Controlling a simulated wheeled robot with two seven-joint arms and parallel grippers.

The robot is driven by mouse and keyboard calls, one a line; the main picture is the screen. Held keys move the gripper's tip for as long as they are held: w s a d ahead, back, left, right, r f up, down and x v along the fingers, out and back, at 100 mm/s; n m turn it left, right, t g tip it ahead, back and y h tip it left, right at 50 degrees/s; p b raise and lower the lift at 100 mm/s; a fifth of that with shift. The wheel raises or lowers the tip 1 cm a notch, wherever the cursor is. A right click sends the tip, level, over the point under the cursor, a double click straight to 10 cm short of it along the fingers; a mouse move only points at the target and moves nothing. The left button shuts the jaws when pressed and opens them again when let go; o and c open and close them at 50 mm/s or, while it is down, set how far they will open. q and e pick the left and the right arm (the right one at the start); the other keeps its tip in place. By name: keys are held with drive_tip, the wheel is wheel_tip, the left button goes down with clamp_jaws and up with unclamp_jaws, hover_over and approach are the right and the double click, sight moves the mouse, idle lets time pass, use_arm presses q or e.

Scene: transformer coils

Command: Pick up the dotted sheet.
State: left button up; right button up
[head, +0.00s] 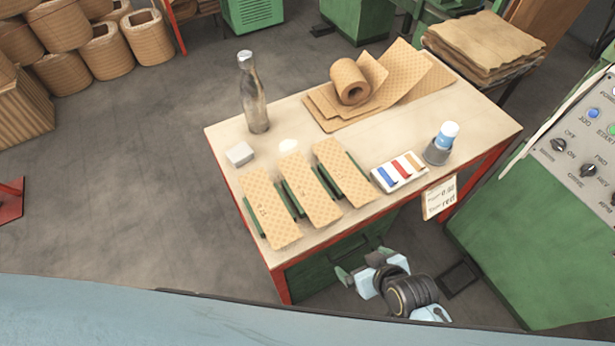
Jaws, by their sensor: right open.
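Three tan dotted sheets lie side by side near the front of the work table: a left one (269,210), a middle one (309,188) and a right one (343,172). Each rests over green strips that show at its sides. More tan patterned sheets (405,69) lie at the back of the table, partly under a tan roll (350,82). My right gripper (363,262) is open and empty, in front of the table's front edge and apart from all the sheets. My left gripper is not in view.
A tag (439,197) hangs at the right edge. A green control cabinet (530,235) stands right.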

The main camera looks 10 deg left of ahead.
drive_tip(key=w+a+r+n+y+p, duration=0.1)
drive_tip(key=w+a+r, duration=0.15)
drive_tip(key=r, duration=0.75)
drive_tip(key=shift+t, duration=0.4)
drive_tip(key=shift+a+b+x, duration=0.2)
drive_tip(key=shift+b+x, duration=0.2)
drive_tip(key=shift+x, duration=2.7)
drive_tip(key=shift+a+b+x, duration=0.2)
drive_tip(key=shift+b+x, duration=0.2)
drive_tip(key=shift+x, duration=2.75)
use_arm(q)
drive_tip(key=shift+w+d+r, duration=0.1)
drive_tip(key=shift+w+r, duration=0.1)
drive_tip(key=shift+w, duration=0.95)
use_arm(e)
drive_tip(key=shift+s+r, duration=0.15)
drive_tip(key=shift+s, duration=0.05)
drive_tip(key=shift+c, duration=0.2)
drive_tip(key=c, duration=1.3)
drive_tip(key=shift+o, duration=0.2)
